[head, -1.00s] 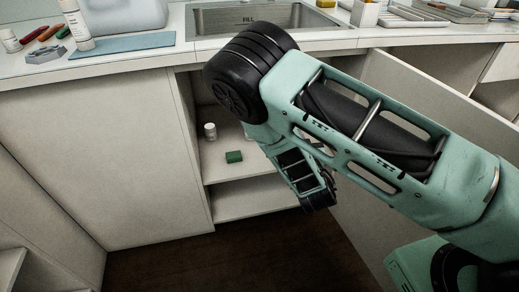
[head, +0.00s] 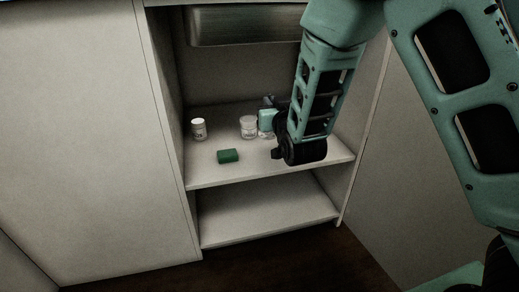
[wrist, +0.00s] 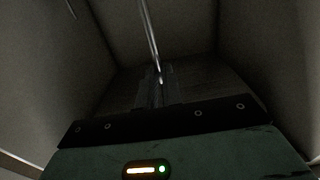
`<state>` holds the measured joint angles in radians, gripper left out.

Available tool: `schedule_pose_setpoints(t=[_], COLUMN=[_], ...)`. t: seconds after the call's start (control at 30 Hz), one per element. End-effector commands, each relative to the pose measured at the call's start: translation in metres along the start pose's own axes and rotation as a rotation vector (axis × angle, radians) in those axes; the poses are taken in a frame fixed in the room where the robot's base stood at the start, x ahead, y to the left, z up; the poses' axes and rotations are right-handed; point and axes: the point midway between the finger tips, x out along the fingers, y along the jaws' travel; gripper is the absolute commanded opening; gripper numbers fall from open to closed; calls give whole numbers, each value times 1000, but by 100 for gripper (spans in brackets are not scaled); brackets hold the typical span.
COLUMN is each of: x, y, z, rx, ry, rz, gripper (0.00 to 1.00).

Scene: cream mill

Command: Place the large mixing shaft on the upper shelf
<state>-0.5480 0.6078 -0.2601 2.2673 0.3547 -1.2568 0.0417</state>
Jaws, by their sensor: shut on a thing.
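The large mixing shaft (wrist: 149,32) shows in the wrist view as a thin shiny metal rod. It runs from between the fingers of my gripper (wrist: 158,82) toward the top of the picture. My gripper is shut on it. In the head view my arm reaches into the open cabinet, just above the upper shelf (head: 275,165), near its right side. My forearm and wrist hide most of the gripper there, and I cannot make out the shaft in that view. The wrist view is dark, so the shaft's far end is unclear.
A small white jar (head: 199,129), a wider whitish jar (head: 248,127) and a green block (head: 228,156) stand on the upper shelf. The lower shelf (head: 265,215) is bare. The open door (head: 405,200) is at the right.

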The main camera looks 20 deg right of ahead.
Motion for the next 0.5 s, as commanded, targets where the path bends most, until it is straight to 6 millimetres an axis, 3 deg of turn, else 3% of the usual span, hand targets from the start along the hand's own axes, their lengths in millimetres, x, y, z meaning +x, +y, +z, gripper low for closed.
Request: schedule_pose_setpoints(t=[0.17, 0.5], x=[1, 1], y=[-1, 0], z=[7, 62], rx=[0, -1], ry=[0, -2], rz=[-7, -7], gripper=[0, 0])
